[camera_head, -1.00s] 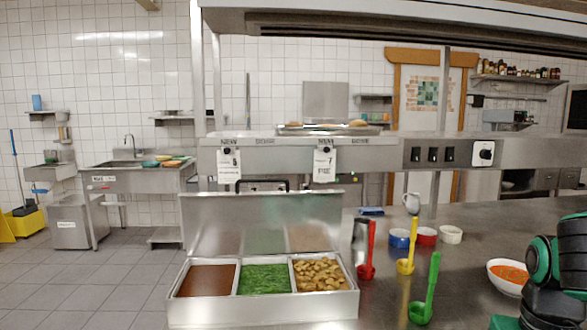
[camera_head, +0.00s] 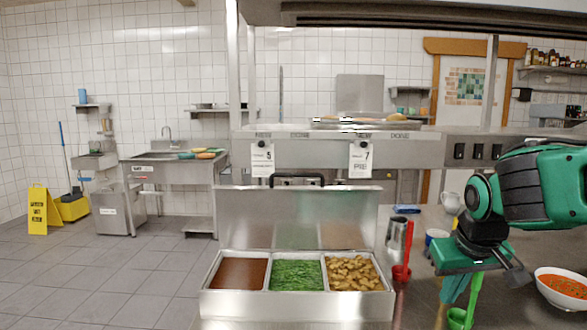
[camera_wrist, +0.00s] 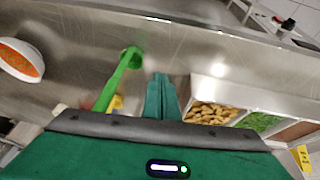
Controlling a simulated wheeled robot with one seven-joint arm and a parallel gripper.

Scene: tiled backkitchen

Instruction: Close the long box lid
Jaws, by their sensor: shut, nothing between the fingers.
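The long steel box (camera_head: 296,306) stands on the counter, with three compartments: brown sauce (camera_head: 238,272), chopped greens (camera_head: 297,274) and golden-brown pieces (camera_head: 352,273). Its lid (camera_head: 300,219) stands open, upright along the back edge, with a dark handle (camera_head: 296,180) on top. My gripper (camera_head: 455,290) is to the right of the box, pointing down, shut and empty, apart from the lid. In the wrist view my gripper (camera_wrist: 161,92) shows shut fingers between a green ladle and the box (camera_wrist: 212,88).
A green ladle (camera_wrist: 121,77) is close by my gripper. A bowl of orange food (camera_head: 563,287) is at the right. A shelf with tickets (camera_head: 261,159) hangs above the lid.

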